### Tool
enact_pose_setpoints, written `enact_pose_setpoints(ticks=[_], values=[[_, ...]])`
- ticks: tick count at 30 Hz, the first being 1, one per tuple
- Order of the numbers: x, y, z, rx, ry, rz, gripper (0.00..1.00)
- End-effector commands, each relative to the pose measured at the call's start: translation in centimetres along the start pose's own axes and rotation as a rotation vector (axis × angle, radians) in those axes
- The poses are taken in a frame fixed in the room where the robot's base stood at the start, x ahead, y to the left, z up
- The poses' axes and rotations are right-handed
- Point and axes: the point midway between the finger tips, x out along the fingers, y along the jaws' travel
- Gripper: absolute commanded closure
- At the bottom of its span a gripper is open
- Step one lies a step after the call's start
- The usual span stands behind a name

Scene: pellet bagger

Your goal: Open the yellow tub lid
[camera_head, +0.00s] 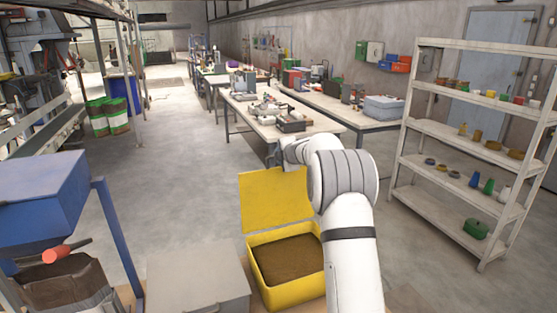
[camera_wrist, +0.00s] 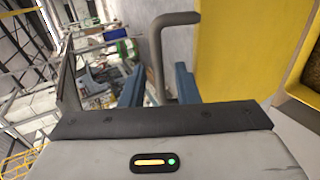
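The yellow tub (camera_head: 256,272) stands low in front of me, with brown granular contents. Its yellow lid (camera_head: 270,205) is raised, standing roughly upright at the tub's far edge; it fills the upper right of the wrist view (camera_wrist: 240,50). A grey bent handle (camera_wrist: 158,52) sticks out from the lid. My gripper (camera_wrist: 158,88) is at the raised lid, its two blue finger pads apart on either side of the handle's lower part. A gap shows between the left pad and the handle. My arm hides part of the tub and lid in the head view.
A grey box (camera_head: 198,285) stands left of the tub. Further left are a blue hopper (camera_head: 40,200) and an orange-handled tool (camera_head: 62,254). A white shelf rack (camera_head: 405,150) stands to the right and a cluttered workbench (camera_head: 310,132) behind. Open floor lies between.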

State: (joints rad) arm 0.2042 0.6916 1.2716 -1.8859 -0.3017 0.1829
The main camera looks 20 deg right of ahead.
Motion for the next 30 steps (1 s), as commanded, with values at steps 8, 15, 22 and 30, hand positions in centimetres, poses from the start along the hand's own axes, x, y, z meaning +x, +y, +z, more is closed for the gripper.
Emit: enact_pose_setpoints(ticks=[8,15,22,30], values=[[-4.0,-0.1,0.1,0.001,0.001,0.000,0.72],[-5.2,-0.1,0.1,0.000,0.001,-0.001,0.72],[-5.2,-0.1,0.1,0.001,0.001,-0.001,0.72],[-9.8,1.6,-0.7,0.178,-0.105,0.078,0.72]])
